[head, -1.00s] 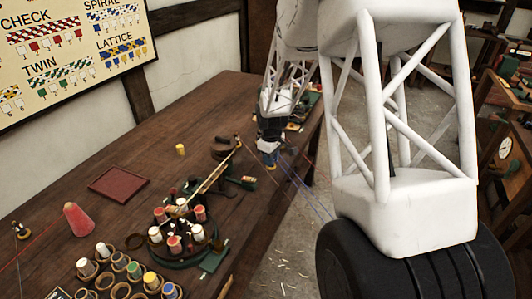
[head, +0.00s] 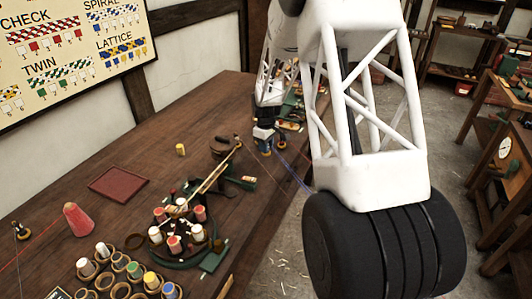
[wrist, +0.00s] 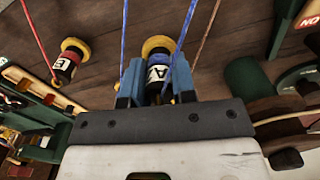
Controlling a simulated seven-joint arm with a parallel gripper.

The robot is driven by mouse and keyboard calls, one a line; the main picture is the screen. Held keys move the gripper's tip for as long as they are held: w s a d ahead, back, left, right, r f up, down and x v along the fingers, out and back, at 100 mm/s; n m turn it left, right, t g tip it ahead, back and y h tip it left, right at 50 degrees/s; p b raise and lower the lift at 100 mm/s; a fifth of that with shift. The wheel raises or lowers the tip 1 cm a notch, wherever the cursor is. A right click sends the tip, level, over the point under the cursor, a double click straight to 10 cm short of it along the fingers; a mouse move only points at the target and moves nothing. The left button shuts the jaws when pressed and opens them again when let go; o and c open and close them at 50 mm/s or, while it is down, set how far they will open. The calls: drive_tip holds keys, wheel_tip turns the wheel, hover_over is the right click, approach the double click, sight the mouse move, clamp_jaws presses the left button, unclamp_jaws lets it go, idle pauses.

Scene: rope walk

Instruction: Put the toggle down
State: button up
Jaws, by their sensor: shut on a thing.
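My gripper (wrist: 157,88) shows its two blue fingers shut on a toggle (wrist: 158,62) in the wrist view. The toggle has yellow ends, a dark body and a white band with dark lettering. Blue cords run up on both sides of it. I cannot tell whether the toggle touches the table. A second toggle (wrist: 66,62), with a red lettered band and yellow ends, is to the left on a red cord, apart from my fingers.
The wooden table (head: 160,130) carries a round stand of bobbins (head: 180,232), rings and spools at the near end, a red tray (head: 118,184), a red cone (head: 77,219) and a small yellow spool (head: 180,150). Green parts (wrist: 245,82) lie right of my gripper. The table's back left is clear.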

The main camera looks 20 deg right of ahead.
drive_tip(key=shift+f, duration=1.7)
drive_tip(key=shift+f, duration=0.15)
drive_tip(key=o, duration=0.9)
wheel_tip(320, 180, up, 12)
drive_tip(key=shift+r, duration=0.15)
drive_tip(key=shift+s+r, duration=0.1)
